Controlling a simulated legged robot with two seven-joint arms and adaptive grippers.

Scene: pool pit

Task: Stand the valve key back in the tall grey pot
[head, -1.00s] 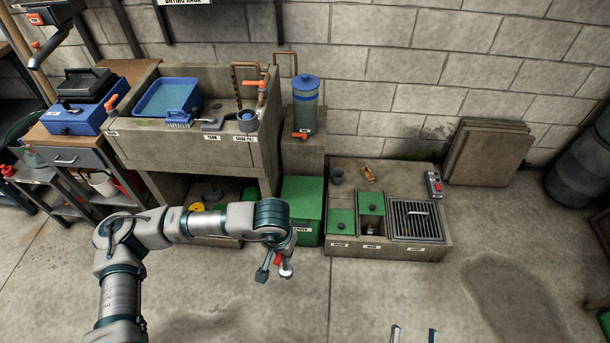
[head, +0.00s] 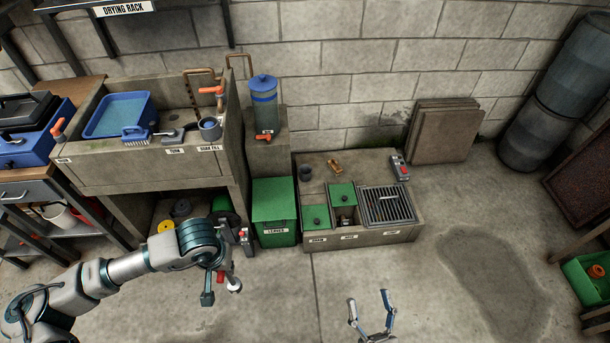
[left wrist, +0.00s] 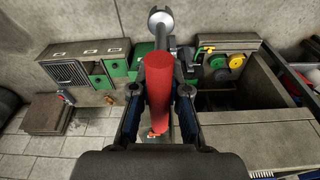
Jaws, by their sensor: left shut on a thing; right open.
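My left gripper (head: 221,284) is shut on a red-handled tool with a pale metal end, which I take as the valve key (left wrist: 158,80). In the left wrist view the red handle sits between the fingers and the metal end points away. In the head view it is held in front of the green bin, mostly hidden by the gripper. I cannot tell which is the tall one. My right gripper (head: 370,309) is open and empty, in front of the block.
The pit block (head: 380,237) has green lids (head: 316,216) and a grate (head: 387,205). A green bin (head: 274,213) stands left of it. The sink (head: 170,165) holds a blue tub (head: 119,114). The floor in front of the block is clear.

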